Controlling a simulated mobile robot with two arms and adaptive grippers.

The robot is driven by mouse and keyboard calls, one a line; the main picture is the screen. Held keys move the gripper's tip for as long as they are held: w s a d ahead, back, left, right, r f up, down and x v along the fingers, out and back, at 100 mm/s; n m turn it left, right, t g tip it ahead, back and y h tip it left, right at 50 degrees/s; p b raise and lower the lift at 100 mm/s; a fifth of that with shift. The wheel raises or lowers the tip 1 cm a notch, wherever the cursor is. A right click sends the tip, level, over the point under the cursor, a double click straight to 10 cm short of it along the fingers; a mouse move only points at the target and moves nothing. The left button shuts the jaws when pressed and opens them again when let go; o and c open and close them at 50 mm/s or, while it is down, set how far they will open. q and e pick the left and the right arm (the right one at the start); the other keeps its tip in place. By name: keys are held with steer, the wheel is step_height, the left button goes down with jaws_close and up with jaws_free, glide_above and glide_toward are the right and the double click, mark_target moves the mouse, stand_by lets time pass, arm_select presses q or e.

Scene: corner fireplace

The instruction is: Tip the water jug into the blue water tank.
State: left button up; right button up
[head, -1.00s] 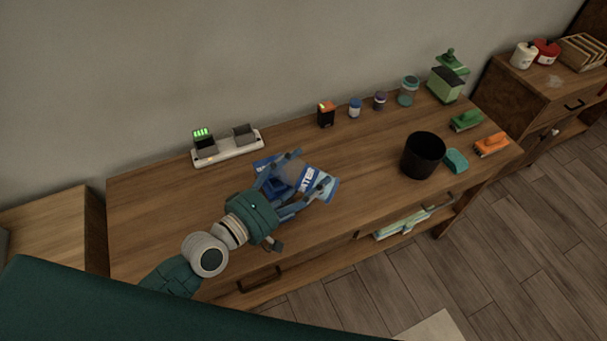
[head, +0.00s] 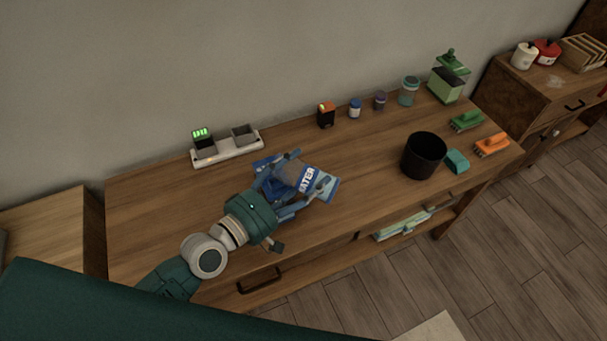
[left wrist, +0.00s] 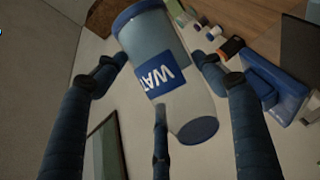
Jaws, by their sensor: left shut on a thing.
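My left gripper (head: 297,176) is over the middle of the wooden table, its fingers closed around the water jug (head: 308,180). The jug is a clear grey cylinder with blue ends and a blue label with white letters. It also shows between the fingers in the left wrist view (left wrist: 165,75), tilted well off upright. The blue water tank (head: 263,163) is mostly hidden behind the gripper and jug in the head view; blue tank parts show right of the jug in the left wrist view (left wrist: 278,92). I cannot tell whether water flows. My right gripper is out of view.
A charger (head: 228,150) stands behind, towards the wall, with a black and orange battery (head: 326,116) and small jars right of it. A black bin (head: 424,156), a teal sponge (head: 457,161) and brushes occupy the right. The table's left part is clear.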

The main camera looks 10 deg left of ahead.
arm_select(q)
steer(key=shift+b, duration=0.3)
stand_by(0.4)
steer(key=shift+n, duration=0.3)
steer(key=shift+b, duration=0.3)
stand_by(0.4)
steer(key=shift+f+t+b, duration=0.15)
steer(key=shift+t+b, duration=0.15)
steer(key=shift+b, duration=0.1)
steer(key=shift+n, duration=0.4)
steer(key=shift+b, duration=0.3)
